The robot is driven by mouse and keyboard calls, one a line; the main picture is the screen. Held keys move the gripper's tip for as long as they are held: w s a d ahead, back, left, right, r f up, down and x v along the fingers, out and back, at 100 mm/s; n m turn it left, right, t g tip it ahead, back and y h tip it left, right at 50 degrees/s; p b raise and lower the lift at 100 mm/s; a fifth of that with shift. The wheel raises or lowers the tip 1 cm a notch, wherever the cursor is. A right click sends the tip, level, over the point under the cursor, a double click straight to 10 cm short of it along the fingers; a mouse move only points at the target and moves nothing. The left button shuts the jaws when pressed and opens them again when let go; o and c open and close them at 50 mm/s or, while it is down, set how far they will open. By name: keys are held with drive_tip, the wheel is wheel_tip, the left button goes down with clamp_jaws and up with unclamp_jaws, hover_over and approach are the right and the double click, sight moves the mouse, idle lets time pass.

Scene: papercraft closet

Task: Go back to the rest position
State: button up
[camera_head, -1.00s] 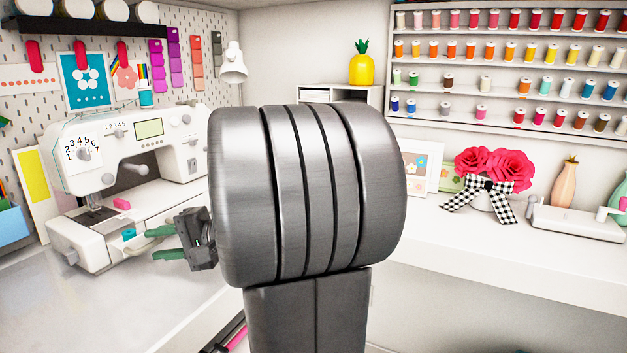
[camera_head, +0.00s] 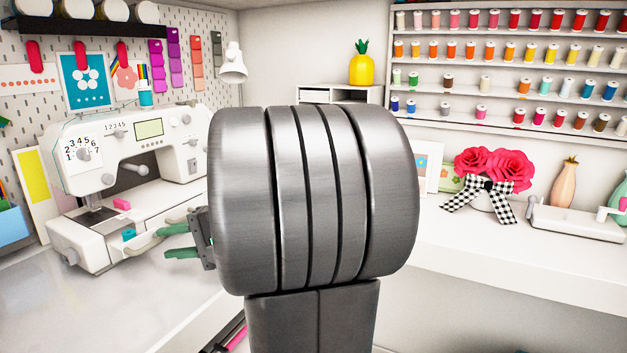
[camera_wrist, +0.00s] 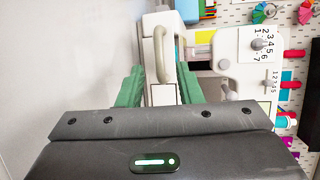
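My gripper (camera_head: 168,242) has green fingers, which point left and stand apart with nothing visible between them. It is above the white table, in front of the white sewing machine (camera_head: 182,140), and its body is partly hidden behind my large grey arm link. In the wrist view my gripper (camera_wrist: 161,85) shows both green fingers apart, with part of the sewing machine (camera_wrist: 233,75) beyond them. Whether a finger touches the machine I cannot tell.
The white table (camera_head: 130,305) is clear at the front left. On the right counter stand a rose pot (camera_head: 492,170), a peach vase (camera_head: 565,185) and a white device (camera_head: 578,222).

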sight(147, 236)
drive_tip(key=w+v, duration=0.1)
drive_tip(key=v, duration=0.9)
drive_tip(key=x, duration=0.9)
drive_tip(key=s+x, duration=0.1)
drive_tip(key=x, duration=0.3)
drive_tip(key=shift+a+f, duration=0.1)
drive_tip(key=shift+a, duration=0.3)
drive_tip(key=shift+w+a+p, duration=0.3)
drive_tip(key=shift+w+a, duration=0.1)
drive_tip(key=shift+a, duration=0.3)
drive_tip(key=shift+w+a+p, duration=0.25)
drive_tip(key=shift+w+a, duration=0.1)
drive_tip(key=shift+a, duration=0.3)
drive_tip(key=shift+w+a+p, duration=0.3)
drive_tip(key=shift+w+a, duration=0.1)
drive_tip(key=shift+a, duration=0.3)
